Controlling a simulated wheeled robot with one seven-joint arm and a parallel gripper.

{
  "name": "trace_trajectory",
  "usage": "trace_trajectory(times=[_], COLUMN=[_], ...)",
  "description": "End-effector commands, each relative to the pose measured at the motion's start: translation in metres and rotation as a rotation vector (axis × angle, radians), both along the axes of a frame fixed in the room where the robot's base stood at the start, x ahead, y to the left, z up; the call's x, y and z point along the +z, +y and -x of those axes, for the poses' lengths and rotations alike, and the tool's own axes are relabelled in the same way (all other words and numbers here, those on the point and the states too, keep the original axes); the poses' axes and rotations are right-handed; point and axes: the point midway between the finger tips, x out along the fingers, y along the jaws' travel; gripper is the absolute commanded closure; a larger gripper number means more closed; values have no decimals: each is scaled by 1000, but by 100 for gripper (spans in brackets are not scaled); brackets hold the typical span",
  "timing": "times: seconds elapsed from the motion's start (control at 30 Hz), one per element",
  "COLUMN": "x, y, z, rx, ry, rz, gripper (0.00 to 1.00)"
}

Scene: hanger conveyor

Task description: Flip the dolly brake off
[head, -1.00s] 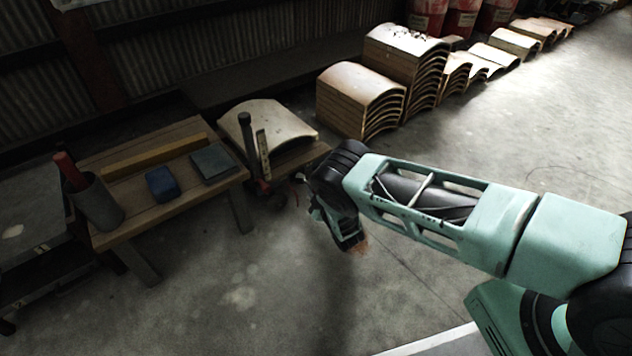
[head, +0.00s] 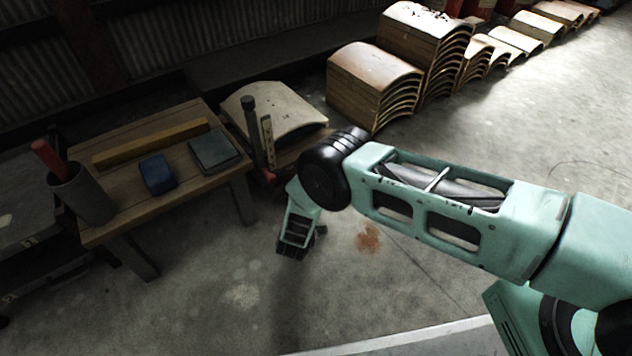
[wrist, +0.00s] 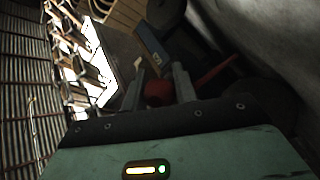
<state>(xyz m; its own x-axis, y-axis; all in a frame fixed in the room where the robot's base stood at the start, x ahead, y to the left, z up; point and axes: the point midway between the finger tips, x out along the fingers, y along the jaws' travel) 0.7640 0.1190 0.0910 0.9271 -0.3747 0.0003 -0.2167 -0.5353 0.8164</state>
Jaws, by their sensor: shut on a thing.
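The dolly (head: 303,147) is a low wooden platform at the right end of the workbench, carrying a pale curved panel. A dark upright post and a thin light strip stand at its near edge. A small red part (head: 267,177) shows low at that edge, partly hidden. In the wrist view, my gripper (wrist: 160,82) has a red rounded knob (wrist: 157,95) between its two fingers, and it is shut on this knob. A red bar (wrist: 220,72) sticks out to the right of the fingers. In the head view, my wrist hangs just right of the dolly, and the fingertips cannot be made out.
The workbench (head: 190,190) holds a blue block (head: 157,173), a grey flat block (head: 214,151), a yellow bar (head: 150,143) and a cup (head: 85,200) with a red-handled tool. Stacks of curved panels (head: 372,85) stand behind. The floor in front is open, with a rust-coloured patch.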

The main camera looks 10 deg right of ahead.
Motion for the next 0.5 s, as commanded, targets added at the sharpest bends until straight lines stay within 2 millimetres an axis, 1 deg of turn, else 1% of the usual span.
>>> trace_trajectory(times=[0.03, 0.47, 0.5], x=[-2, -1, -1], y=[1, 2, 2], z=[1, 1, 1], rx=[-5, -16, -16], ry=[3, 3, 3], rz=[0, -2, -2], gripper=[100, 100, 69])
